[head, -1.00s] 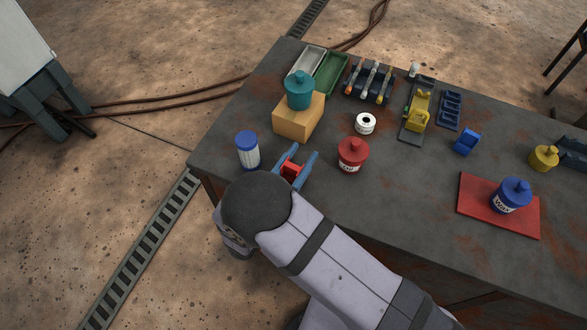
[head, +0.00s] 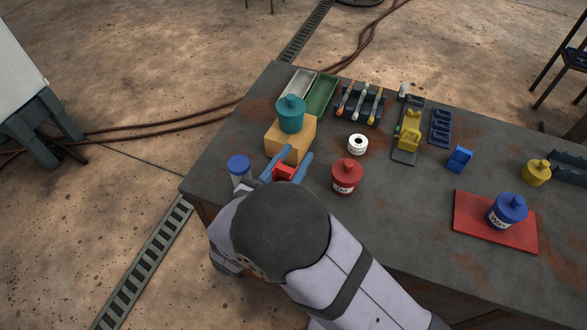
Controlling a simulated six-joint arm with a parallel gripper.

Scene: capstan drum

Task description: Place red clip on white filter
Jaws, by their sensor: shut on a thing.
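My gripper (head: 298,154) has two blue fingers shut on the red clip (head: 284,172), which shows between them. It is over the near left part of the table, in front of the tan block. A short white ring with a dark hole (head: 358,144) stands further right; I cannot tell for sure which of these two is the white filter. The clip appears apart from both.
A tan block (head: 296,150) bears a teal jar (head: 291,117). A red jar (head: 346,176) stands close right of the gripper. Trays (head: 322,95), a tool rack (head: 361,103) and a yellow device (head: 409,137) line the back. A blue jar (head: 507,210) stands on a red mat (head: 470,222).

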